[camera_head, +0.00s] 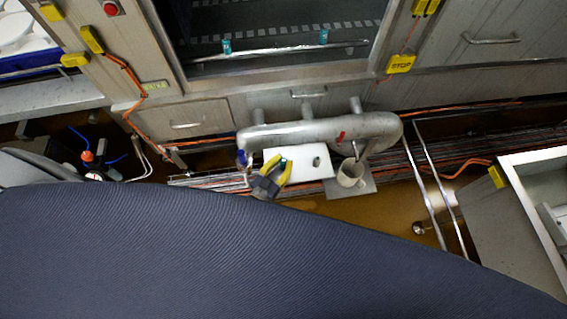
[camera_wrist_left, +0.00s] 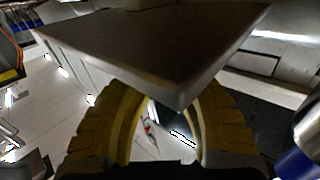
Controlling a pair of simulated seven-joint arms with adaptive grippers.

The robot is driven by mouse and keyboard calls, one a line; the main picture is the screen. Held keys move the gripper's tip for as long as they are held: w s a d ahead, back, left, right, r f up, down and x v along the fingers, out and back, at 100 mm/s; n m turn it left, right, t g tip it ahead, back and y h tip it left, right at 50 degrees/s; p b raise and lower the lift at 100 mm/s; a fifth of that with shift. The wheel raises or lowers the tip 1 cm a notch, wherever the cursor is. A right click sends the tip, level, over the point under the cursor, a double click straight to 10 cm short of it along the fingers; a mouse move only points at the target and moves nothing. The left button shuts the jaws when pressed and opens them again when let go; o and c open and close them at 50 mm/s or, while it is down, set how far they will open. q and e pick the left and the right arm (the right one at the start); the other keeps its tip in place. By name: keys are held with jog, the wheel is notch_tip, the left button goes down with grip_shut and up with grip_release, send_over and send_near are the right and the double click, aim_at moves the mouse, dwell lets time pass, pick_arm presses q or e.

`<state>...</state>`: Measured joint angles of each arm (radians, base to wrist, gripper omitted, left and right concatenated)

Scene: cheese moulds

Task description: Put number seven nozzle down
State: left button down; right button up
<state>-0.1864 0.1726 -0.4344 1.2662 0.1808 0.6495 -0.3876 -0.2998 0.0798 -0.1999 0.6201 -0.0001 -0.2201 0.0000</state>
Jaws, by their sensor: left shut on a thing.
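My left gripper (camera_head: 278,171), with yellow fingers, is at the left end of a white square plate (camera_head: 302,156), below a thick metal pipe. In the left wrist view, the plate's corner (camera_wrist_left: 165,75) comes down between the yellow fingers of the gripper (camera_wrist_left: 165,105), which look closed around it. A small greenish-grey knob (camera_head: 316,161) stands on the plate. I see no number seven marking, so I cannot tell whether this plate is the nozzle. The gripper hides part of the plate's near edge. My right gripper is not in view.
The thick metal pipe (camera_head: 300,132) runs just behind the plate, with a blue-ended fitting (camera_head: 242,158) at its left. A white cup (camera_head: 350,173) stands on a grey square base (camera_head: 362,190) to the right. Metal rails (camera_head: 428,180) rise farther right. A dark blue surface (camera_head: 220,255) fills the foreground.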

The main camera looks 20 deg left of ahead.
pick_arm(q)
jog(key=shift+f, duration=0.6)
jog(key=shift+f, duration=0.15)
jog(key=c, duration=1.2)
grip_release()
jog(key=shift+f, duration=0.1)
jog(key=v, duration=1.7)
jog(key=s+a+f+g+y, duration=0.1)
jog(key=s+f+g, duration=0.3)
jog(key=f, duration=0.5)
jog(key=s+a+f+g+y, duration=0.1)
jog(key=s+a+f+g, duration=0.2)
jog(key=s+f, duration=0.3)
jog(key=s+a+f+g+y, duration=0.1)
jog(key=s+f+g, duration=0.4)
jog(key=f, duration=0.9)
jog(key=shift+s+a+m+y, duration=0.35)
jog(key=shift+a+m+y, duration=0.05)
jog(key=shift+a, duration=0.15)
jog(key=shift+o, duration=0.6)
jog(key=s+a+f+g+y, duration=0.1)
jog(key=s+f+g, duration=0.3)
jog(key=s, duration=0.6)
jog(key=shift+a+f, duration=0.15)
jog(key=shift+a, duration=0.3)
